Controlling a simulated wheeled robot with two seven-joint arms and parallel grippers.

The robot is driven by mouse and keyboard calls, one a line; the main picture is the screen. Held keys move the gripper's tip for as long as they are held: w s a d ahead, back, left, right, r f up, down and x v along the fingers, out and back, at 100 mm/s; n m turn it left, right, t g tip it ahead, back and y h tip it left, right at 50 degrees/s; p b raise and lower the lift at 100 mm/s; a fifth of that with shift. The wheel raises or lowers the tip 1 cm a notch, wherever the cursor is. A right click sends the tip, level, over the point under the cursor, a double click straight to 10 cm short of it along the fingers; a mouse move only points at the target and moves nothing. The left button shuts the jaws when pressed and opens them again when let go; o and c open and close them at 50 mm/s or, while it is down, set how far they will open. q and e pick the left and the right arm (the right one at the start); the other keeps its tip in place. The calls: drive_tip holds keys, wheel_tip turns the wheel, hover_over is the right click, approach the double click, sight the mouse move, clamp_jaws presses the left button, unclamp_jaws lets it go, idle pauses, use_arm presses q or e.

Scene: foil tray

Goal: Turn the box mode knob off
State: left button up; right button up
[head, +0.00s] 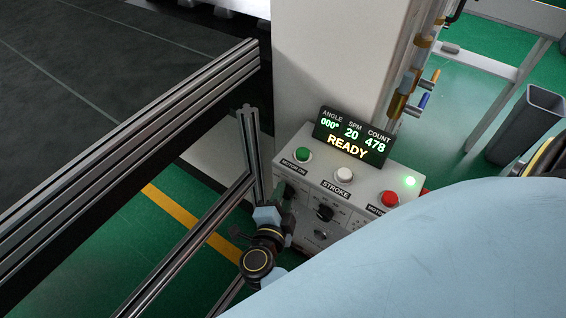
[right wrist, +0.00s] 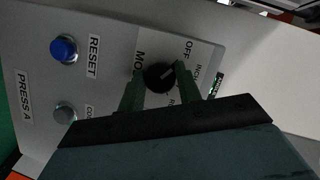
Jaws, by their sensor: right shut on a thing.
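The mode knob (right wrist: 157,78) is a round black knob with a pale pointer line, on a grey panel in the right wrist view. Its line points right, roughly toward the partly covered INCH label; the OFF label is just above that. My right gripper (right wrist: 160,71) is shut on the knob, with one dark green finger on each side. In the head view my right gripper (head: 286,196) is at the left part of the control box (head: 330,182), and the knob is hidden there. My left gripper is not in view.
The box has a green button (head: 303,154), a white button (head: 344,174), a red button (head: 390,198) and a display (head: 352,137) reading READY. A blue RESET button (right wrist: 64,49) is beside the knob. Metal frame rails (head: 130,150) stand left; a grey bin (head: 528,122) stands right.

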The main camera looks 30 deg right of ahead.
idle(0.3)
drive_tip(key=o, duration=1)
drive_tip(key=shift+a, duration=0.15)
